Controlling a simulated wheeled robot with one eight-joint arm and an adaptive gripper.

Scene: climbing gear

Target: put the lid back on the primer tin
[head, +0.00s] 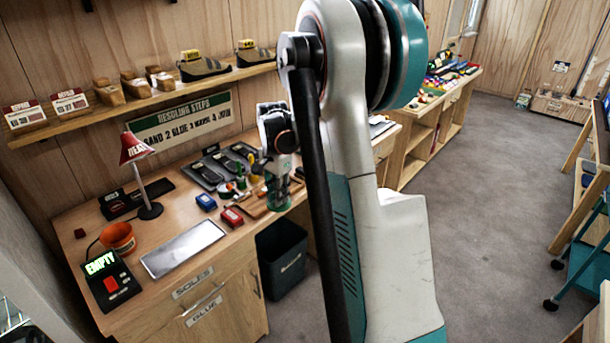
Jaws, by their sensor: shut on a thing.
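My gripper (277,167) is over the front right part of the workbench, partly behind my own arm. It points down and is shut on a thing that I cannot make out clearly. A green and pale cylinder (277,193), which looks like the primer tin, shows right below the fingers. I cannot tell whether it stands on the bench or hangs from the fingers. The lid cannot be told apart at this size.
On the workbench (160,215) are a red lamp (136,149), an orange bowl (118,238), a metal plate (183,249), a blue box (206,202), a red box (232,217) and shoe soles (205,175). A dark bin (283,262) stands below.

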